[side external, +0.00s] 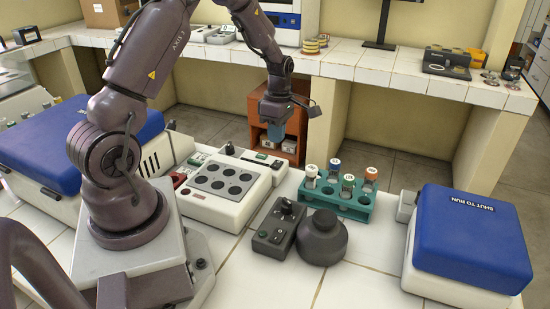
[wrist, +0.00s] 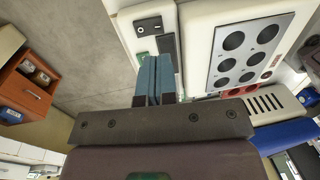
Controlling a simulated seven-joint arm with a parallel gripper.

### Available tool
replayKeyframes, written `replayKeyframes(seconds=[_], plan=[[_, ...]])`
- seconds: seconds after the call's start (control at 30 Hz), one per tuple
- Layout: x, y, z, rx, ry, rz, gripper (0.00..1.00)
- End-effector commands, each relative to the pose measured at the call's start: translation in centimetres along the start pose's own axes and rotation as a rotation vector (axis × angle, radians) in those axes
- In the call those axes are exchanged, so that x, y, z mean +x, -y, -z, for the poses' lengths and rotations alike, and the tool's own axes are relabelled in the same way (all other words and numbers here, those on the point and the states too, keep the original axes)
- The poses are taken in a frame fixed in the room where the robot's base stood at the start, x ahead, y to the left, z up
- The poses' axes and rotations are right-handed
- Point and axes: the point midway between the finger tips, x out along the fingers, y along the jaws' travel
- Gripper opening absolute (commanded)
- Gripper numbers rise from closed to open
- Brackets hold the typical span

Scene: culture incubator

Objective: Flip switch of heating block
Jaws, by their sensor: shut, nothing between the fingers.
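The heating block (side external: 213,207) is a white box with a grey plate of several dark round wells on top. In the wrist view its body (wrist: 197,40) fills the upper right. A black rocker switch (wrist: 148,25) sits on a white panel beside the plate. My gripper (side external: 276,138) is raised above the far right side of the block in the side view. In the wrist view my gripper (wrist: 158,57) shows two blue fingers pressed together and empty, their tips just below the switch in the picture and apart from it.
A teal rack with capped tubes (side external: 345,205), a dark control box (side external: 272,240) and a dark round vessel (side external: 321,240) stand right of the block. A blue-lidded device (side external: 470,240) is at far right. An orange cabinet (side external: 265,105) stands behind my gripper.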

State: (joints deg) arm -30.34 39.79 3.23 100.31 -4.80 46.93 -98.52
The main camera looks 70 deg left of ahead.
Motion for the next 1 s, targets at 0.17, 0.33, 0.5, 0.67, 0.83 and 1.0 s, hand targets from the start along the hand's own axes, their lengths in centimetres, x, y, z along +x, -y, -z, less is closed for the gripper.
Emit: replayKeyframes(seconds=[0.17,0.33,0.5,0.67,0.83,1.0], plan=[[3.8,0.1,0.1,-0.002,0.000,0.004,0.00],[6.1,0.0,0.0,-0.001,0.000,0.004,0.00],[7.1,0.0,0.0,0.000,0.000,0.002,0.00],[7.2,0.0,0.0,0.000,0.000,0.002,0.00],[7.2,0.0,0.0,0.000,0.000,0.002,0.00],[7.7,0.1,0.0,0.000,0.001,0.000,0.00]])
